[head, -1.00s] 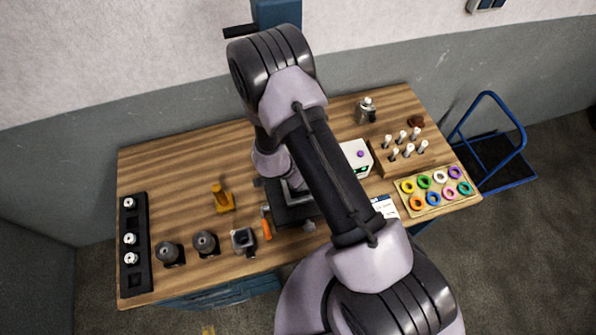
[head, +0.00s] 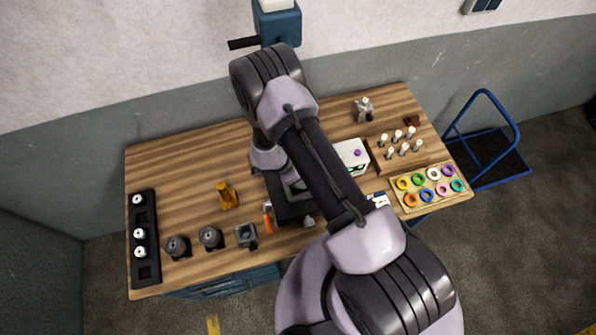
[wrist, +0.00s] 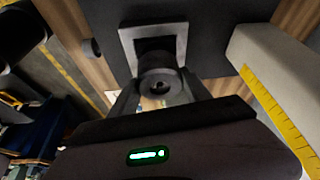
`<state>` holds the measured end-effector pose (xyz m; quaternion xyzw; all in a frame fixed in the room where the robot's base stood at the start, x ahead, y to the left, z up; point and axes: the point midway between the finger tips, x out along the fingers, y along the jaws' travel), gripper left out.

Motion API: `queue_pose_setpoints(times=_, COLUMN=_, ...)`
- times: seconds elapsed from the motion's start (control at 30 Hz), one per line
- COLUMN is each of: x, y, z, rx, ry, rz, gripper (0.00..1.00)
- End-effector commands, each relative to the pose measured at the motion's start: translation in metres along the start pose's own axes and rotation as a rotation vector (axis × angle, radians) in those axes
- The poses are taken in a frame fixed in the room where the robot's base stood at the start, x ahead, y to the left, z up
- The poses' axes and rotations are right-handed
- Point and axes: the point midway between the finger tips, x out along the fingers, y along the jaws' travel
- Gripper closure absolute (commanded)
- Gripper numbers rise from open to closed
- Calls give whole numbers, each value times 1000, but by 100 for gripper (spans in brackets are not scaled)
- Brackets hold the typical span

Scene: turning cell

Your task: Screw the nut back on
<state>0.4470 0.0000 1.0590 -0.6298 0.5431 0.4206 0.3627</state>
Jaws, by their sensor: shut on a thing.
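In the wrist view, my gripper (wrist: 160,103) is shut on a dark grey round piece with a hole in its end, which I take for the nut (wrist: 158,82). The piece sits in front of a light square frame (wrist: 181,35) with a dark opening. I cannot tell whether it touches or is threaded on anything there. In the head view my arm hides the gripper and the piece. A dark fixture (head: 292,212) shows partly beneath my arm on the bench.
The wooden bench (head: 180,185) carries a black rack (head: 145,217), two grey round parts (head: 176,246), a yellow stand (head: 227,195), an orange-handled tool (head: 267,223), a white box (head: 352,157), and a tray of coloured rings (head: 431,205). The bench's back left is clear.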

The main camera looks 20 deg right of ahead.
Motion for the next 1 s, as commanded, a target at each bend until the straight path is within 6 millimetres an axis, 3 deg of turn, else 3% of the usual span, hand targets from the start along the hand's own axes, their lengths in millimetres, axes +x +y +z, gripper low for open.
queue_pose_setpoints(times=0.33, x=0, y=-1, z=0, rx=95, ry=1, rz=37, gripper=91)
queue_pose_setpoints(times=0.37, x=0, y=-1, z=0, rx=95, ry=1, rz=37, gripper=38)
queue_pose_setpoints(times=0.47, x=0, y=-1, z=0, rx=95, ry=0, rz=38, gripper=19)
queue_pose_setpoints(times=0.8, x=-3, y=-1, z=0, rx=94, ry=0, rz=37, gripper=19)
queue_pose_setpoints(times=0.87, x=-11, y=-2, z=0, rx=93, ry=0, rz=35, gripper=19)
queue_pose_setpoints(times=1.0, x=-48, y=-4, z=0, rx=94, ry=-1, rz=33, gripper=19)
